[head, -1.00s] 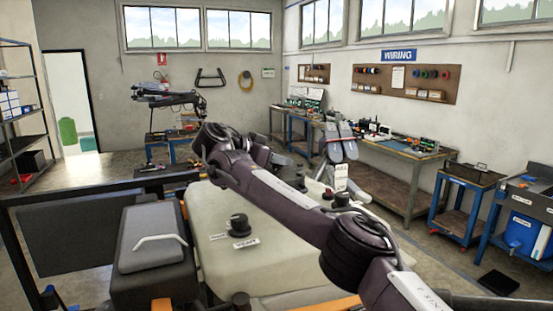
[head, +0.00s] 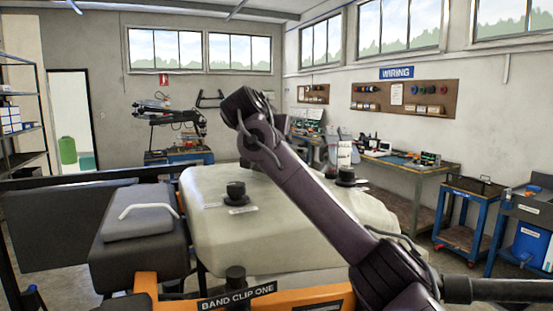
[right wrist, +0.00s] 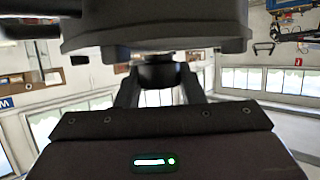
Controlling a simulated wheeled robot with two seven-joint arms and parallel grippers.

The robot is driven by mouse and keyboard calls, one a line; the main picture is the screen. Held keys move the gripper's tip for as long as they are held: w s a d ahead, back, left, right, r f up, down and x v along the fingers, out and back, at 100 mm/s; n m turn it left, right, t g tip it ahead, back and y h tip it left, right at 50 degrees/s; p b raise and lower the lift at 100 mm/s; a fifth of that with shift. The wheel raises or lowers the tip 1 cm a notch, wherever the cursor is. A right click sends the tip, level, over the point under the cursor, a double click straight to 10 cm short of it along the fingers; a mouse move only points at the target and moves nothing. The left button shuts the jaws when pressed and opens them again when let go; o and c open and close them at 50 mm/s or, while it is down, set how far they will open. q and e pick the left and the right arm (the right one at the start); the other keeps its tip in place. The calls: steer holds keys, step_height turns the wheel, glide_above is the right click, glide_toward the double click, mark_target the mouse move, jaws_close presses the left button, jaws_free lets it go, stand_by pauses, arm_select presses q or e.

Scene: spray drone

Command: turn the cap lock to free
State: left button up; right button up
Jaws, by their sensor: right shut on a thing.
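In the right wrist view, which looks upside down, my right gripper (right wrist: 162,80) is shut on a small black knob (right wrist: 164,72). The knob sits against a wide dark round body (right wrist: 155,28) that fills the top of the picture. I cannot read any lock mark or tell how far the knob is turned. In the head view my right arm reaches across the pale tank, and its gripper is hidden behind the arm. My left gripper is not in view.
The pale tank (head: 215,232) carries a black cap (head: 236,190) and another black cap (head: 346,176). A grey case (head: 138,215) stands left. Benches line the right wall.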

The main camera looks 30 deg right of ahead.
steer(key=n+t+y+b, duration=0.2)
steer(key=n+y, duration=0.1)
steer(key=shift+f, duration=0.3)
steer(key=n+t+y, duration=0.1)
steer(key=n+y, duration=0.1)
steer(key=shift+r+n+y+b, duration=0.15)
steer(key=shift+n+y+b, duration=0.15)
steer(key=shift+y+b, duration=0.1)
steer(key=n+t+y, duration=0.1)
steer(key=n+y, duration=0.2)
steer(key=shift+r+y, duration=0.1)
steer(key=shift+y, duration=0.2)
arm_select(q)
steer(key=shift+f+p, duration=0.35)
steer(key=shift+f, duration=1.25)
arm_select(e)
steer(key=shift+n+y, duration=1.3)
steer(key=shift+y, duration=0.3)
steer(key=o, duration=1)
steer(key=shift+d, duration=0.1)
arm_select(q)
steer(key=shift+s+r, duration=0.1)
